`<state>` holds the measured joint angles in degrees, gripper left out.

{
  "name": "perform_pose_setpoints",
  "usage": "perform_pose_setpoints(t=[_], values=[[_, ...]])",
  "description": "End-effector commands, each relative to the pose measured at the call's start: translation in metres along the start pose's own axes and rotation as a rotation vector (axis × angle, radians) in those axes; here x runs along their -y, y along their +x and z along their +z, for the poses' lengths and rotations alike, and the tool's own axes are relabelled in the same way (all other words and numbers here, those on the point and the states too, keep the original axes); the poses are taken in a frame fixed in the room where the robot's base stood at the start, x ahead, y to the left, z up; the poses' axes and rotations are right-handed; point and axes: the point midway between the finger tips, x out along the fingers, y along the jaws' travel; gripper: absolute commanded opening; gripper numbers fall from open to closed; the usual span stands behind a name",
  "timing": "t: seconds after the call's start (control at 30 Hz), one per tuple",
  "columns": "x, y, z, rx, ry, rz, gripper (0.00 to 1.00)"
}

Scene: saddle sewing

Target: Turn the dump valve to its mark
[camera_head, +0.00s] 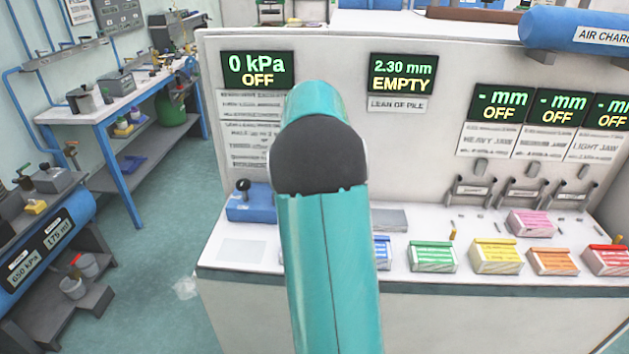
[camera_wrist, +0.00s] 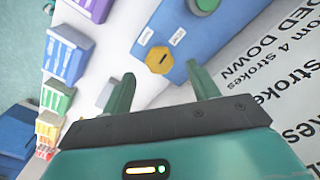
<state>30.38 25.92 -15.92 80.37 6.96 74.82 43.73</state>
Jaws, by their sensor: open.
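A blue block (camera_wrist: 200,38) lies ahead of my fingers in the wrist view. It carries a yellow hexagonal knob (camera_wrist: 160,60) with a dark mark on its face, and two small white labels beside it. I take this knob to be the dump valve; the label text is too small to read. My gripper (camera_wrist: 160,76) is open and empty, with its two green fingers on either side of the knob in the picture. I cannot tell whether they touch it. In the head view my arm hides the gripper and the knob; part of the blue block (camera_head: 247,208) shows.
Coloured boxes, such as the green box (camera_head: 432,256) and yellow box (camera_head: 496,256), stand along the bench (camera_head: 480,283) to the right. A pressure display (camera_head: 258,70) reads 0 kPa OFF; another (camera_head: 403,75) reads 2.30 mm EMPTY. A printed panel (camera_wrist: 270,85) lies close right in the wrist view.

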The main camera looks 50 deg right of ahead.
Motion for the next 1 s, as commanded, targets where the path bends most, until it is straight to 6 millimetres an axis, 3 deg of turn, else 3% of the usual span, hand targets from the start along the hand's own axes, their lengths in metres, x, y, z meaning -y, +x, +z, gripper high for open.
perform_pose_setpoints(t=[0.3, 0.43, 0.6, 1.0], values=[[0.001, -0.072, -0.001, -0.003, 0.000, -0.003, 0.60], [0.000, -0.092, -0.001, -0.002, 0.001, -0.001, 0.60], [0.000, -0.105, -0.001, -0.001, 0.001, 0.000, 0.60], [0.000, -0.106, 0.000, 0.000, 0.001, 0.000, 0.60]])
